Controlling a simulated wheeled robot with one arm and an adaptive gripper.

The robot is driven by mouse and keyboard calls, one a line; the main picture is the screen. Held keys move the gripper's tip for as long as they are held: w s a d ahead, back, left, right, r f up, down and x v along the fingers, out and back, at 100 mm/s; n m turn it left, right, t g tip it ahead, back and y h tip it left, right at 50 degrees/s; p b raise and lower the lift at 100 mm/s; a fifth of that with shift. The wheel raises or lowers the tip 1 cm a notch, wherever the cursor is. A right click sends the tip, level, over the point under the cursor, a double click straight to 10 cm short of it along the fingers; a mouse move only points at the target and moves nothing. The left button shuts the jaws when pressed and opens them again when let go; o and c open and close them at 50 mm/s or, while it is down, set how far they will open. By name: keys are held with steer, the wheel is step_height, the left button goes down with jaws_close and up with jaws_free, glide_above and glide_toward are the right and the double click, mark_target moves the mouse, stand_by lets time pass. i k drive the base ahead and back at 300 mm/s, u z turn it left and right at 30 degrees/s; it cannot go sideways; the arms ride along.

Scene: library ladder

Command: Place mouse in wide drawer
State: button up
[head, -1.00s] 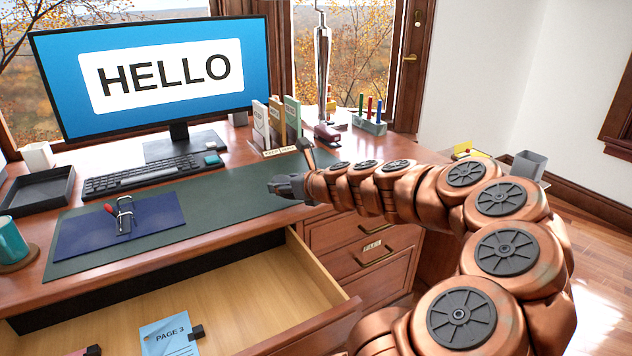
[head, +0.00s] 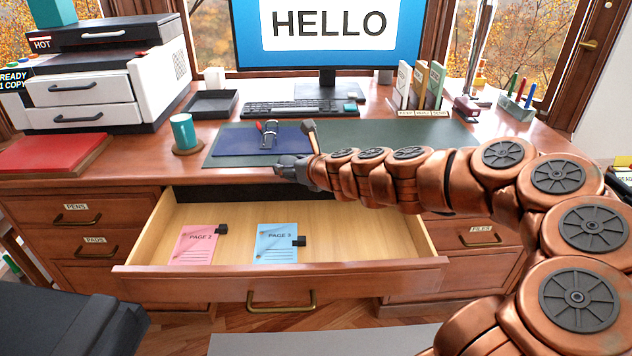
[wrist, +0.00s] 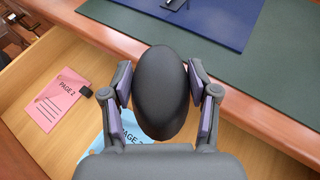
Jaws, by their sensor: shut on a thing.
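The wide drawer (head: 335,215) under the desktop is pulled open in the head view. My gripper (head: 295,170) is over the back part of the drawer, near the desk's front edge. In the wrist view my gripper (wrist: 165,95) is shut on a dark, rounded mouse (wrist: 155,85), with a finger on each side of it. The mouse is above the drawer's floor. In the head view the mouse cannot be told apart from the dark gripper.
A pink page (head: 197,246) and a blue page (head: 277,243), each with a black clip, lie in the drawer. The drawer's right side is bare. A blue folder (head: 240,145), a teal mug (head: 184,131) and a keyboard (head: 300,108) are on the desk.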

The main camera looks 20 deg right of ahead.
mark_target(361, 243)
steer(key=k, duration=1.1)
steer(key=u, duration=1.1)
steer(key=i, duration=1.3)
steer(key=z, duration=0.1)
